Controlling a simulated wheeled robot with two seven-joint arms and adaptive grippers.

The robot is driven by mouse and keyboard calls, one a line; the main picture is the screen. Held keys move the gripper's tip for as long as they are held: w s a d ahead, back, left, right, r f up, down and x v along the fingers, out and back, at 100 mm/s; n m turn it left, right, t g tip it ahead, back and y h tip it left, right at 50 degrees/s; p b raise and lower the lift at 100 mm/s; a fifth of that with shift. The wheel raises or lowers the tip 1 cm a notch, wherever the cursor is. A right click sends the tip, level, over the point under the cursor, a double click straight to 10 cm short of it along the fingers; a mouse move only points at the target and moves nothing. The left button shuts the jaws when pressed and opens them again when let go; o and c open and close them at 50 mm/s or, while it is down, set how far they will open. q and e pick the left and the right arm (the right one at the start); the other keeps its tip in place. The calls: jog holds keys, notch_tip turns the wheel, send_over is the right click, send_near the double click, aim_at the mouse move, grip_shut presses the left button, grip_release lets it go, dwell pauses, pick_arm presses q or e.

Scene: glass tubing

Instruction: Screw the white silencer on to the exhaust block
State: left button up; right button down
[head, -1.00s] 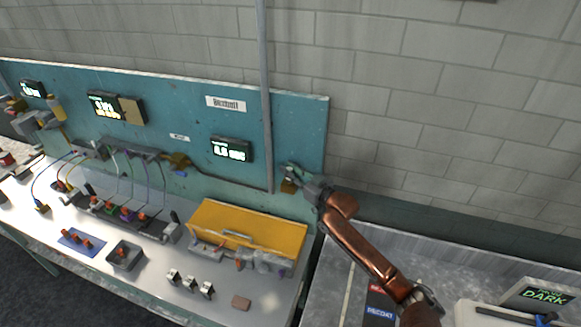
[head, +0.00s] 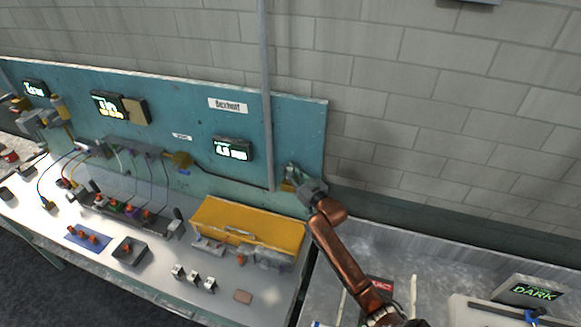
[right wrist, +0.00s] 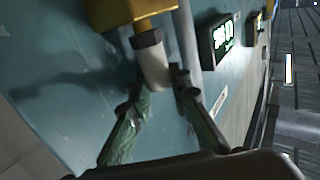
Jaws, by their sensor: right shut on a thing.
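The yellow exhaust block (right wrist: 128,10) is at the top of the right wrist view, fixed to the teal panel. The white silencer (right wrist: 154,66) hangs below it with its upper end against the block. How far it is threaded in I cannot tell. My right gripper (right wrist: 158,88) has its two fingers on either side of the silencer's lower end and is shut on it. In the head view my right gripper (head: 297,178) is at the panel's right end, beside the block (head: 287,187), and hides the silencer. My left gripper is not in view.
A grey vertical pipe (head: 267,90) runs up the panel left of the block. A lit display (head: 231,149) is further left. A yellow box (head: 245,225) stands on the bench below. Tubes and fittings crowd the bench's left. A grey table (head: 430,265) stands right.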

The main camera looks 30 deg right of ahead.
jog(key=shift+r+m+h+p, duration=0.25)
jog(key=shift+m+h+p, duration=0.1)
jog(key=shift+h, duration=0.15)
jog(key=shift+r+m+h+p, duration=0.1)
jog(key=shift+m+h+p, duration=0.3)
jog(key=shift+h, duration=0.2)
jog(key=shift+f+m+h, duration=0.2)
jog(key=shift+m+h, duration=0.05)
jog(key=shift+h, duration=0.25)
jog(key=c, duration=1.8)
grip_release()
jog(key=shift+f, duration=0.1)
jog(key=shift+o, duration=0.2)
jog(key=shift+d, duration=0.1)
